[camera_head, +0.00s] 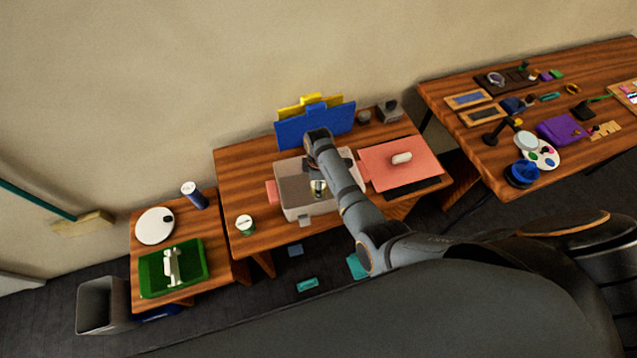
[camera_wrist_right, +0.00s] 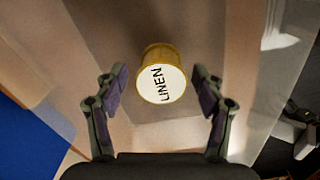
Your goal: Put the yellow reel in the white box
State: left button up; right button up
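The yellow reel (camera_wrist_right: 163,78) has a white round end lettered LINEN that faces the right wrist camera. It shows small within the outline of the white see-through box (camera_head: 298,211) in the head view (camera_head: 318,191). The box's pale wall and floor also surround the reel in the right wrist view. My right gripper (camera_wrist_right: 161,80) is open, its two fingers on either side of the reel with a gap to each. In the head view my right arm reaches over the box and partly hides it. My left gripper is not in view.
A blue folder (camera_head: 315,127) stands behind the box. A pink mat (camera_head: 380,178) with a white object lies to its right, and a green-and-white jar (camera_head: 245,225) stands at left. A lower side table holds a green tray (camera_head: 205,262). Another cluttered table (camera_head: 600,75) is at right.

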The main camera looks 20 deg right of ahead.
jog(key=shift+r+p, duration=0.45)
jog(key=shift+r, duration=0.1)
notch_tip(320, 180, up, 11)
jog(key=p, duration=1)
jog(key=shift+r, duration=0.1)
